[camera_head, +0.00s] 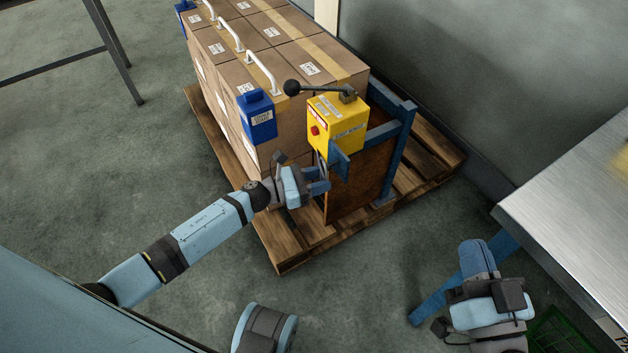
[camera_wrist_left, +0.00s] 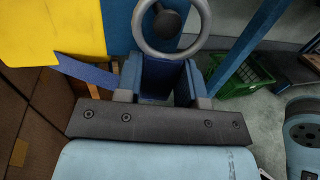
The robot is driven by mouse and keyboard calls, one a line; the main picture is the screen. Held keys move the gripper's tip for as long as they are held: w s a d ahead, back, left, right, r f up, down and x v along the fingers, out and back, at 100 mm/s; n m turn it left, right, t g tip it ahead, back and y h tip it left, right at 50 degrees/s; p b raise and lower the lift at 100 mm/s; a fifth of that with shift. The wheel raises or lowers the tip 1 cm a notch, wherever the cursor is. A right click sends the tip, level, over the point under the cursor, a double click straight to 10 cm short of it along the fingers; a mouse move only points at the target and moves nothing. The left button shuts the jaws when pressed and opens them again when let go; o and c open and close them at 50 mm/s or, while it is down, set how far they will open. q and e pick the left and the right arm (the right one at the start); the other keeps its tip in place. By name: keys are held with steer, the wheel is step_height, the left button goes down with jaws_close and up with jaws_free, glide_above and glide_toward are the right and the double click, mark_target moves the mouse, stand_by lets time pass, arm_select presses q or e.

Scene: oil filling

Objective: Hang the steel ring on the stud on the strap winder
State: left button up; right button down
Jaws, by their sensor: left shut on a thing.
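The strap winder (camera_head: 338,135) is a yellow box with a red button and a black-knobbed lever, on a blue frame at the pallet's near end. My left gripper (camera_head: 322,180) is beside the frame below the yellow box. In the left wrist view its fingers (camera_wrist_left: 161,82) are shut on the lower part of the grey steel ring (camera_wrist_left: 204,20), whose top is cut off. The stud's dark round head (camera_wrist_left: 166,23) shows inside the ring's opening. I cannot tell whether the ring is around the stud or only in front of it. My right gripper (camera_head: 478,258) is at the lower right, apart from the winder.
Stacked cartons (camera_head: 215,70) with white handles and a blue container (camera_head: 257,117) stand left of the winder on a wooden pallet (camera_head: 282,247). A metal table (camera_head: 580,200) is at the right, with a green crate (camera_head: 560,330) below. Floor between is clear.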

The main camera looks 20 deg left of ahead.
arm_select(q)
steer(key=shift+w+d, duration=0.25)
steer(key=shift+w, duration=0.15)
steer(key=shift+w+d+f, duration=0.1)
steer(key=shift+f, duration=0.05)
steer(key=shift+d+f, duration=0.1)
steer(key=shift+w+d+f+b, duration=0.25)
steer(key=shift+w+f+b, duration=0.2)
steer(key=shift+b, duration=0.65)
arm_select(e)
steer(key=shift+s+a+r+y, duration=0.15)
steer(key=shift+a+r+y, duration=0.2)
steer(key=shift+a+y, duration=0.05)
steer(key=shift+f, duration=0.15)
